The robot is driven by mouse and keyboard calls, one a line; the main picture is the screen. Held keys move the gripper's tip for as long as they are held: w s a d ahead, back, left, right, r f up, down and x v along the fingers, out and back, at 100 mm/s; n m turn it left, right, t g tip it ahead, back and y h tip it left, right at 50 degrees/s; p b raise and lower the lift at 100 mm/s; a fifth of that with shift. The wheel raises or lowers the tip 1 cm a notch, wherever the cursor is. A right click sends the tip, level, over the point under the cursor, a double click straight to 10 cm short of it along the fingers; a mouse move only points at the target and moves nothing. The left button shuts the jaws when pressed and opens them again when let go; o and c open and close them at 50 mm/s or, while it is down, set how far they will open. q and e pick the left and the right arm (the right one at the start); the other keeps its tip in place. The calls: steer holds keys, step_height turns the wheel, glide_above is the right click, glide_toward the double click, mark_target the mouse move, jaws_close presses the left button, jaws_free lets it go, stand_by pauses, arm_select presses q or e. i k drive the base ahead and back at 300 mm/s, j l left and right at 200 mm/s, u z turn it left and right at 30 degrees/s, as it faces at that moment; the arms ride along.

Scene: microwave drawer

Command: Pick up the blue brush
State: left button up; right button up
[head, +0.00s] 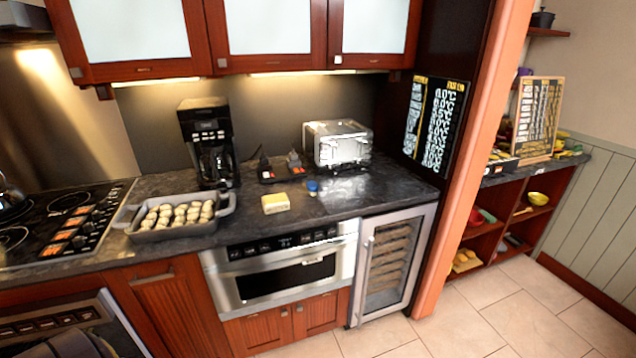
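A small blue object (312,188) stands on the dark countertop, in front of the toaster and to the right of a pale yellow block. It is the only blue thing I make out on the counter. It is too small for me to tell a handle or bristles, so I cannot be sure it is the brush. Neither of my grippers shows in the head view.
The dark counter (385,190) holds a grey tray of pale rolls (176,230), the yellow block (275,203), a black coffee maker (209,140) and a silver toaster (338,144). A microwave drawer (285,275) sits below. A stove (65,222) is left.

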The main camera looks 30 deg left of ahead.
mark_target(312, 187)
steer(key=i+j, duration=0.3)
steer(key=j, duration=0.2)
steer(key=i+j, duration=0.3)
steer(key=j, duration=0.15)
